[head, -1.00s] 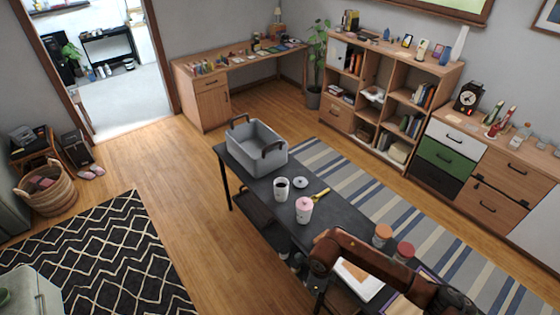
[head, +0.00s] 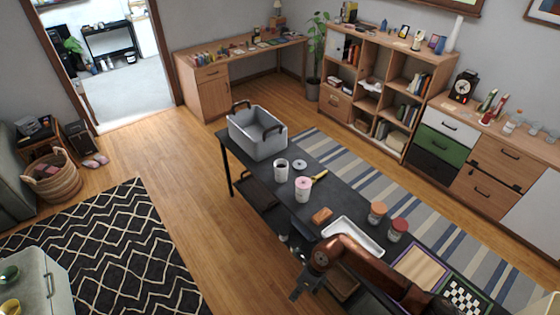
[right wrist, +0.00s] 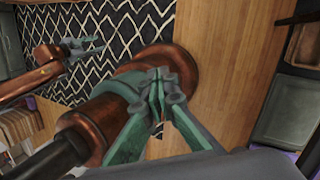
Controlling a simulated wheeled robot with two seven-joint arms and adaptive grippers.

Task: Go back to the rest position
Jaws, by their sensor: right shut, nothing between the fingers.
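My right arm reaches in from the lower right in the head view, copper coloured. Its right gripper (head: 300,290) hangs beside the near long edge of the dark table (head: 335,190), pointing down. In the right wrist view its green fingers are together with nothing between them (right wrist: 158,125). My left gripper is outside the head view. In the right wrist view the other copper arm shows at the upper left, ending in a small grey-green left gripper (right wrist: 82,47) over the patterned rug. Its finger opening is too small to judge.
Wooden floor (head: 175,230) and a black rug (head: 100,250) lie open to the left.

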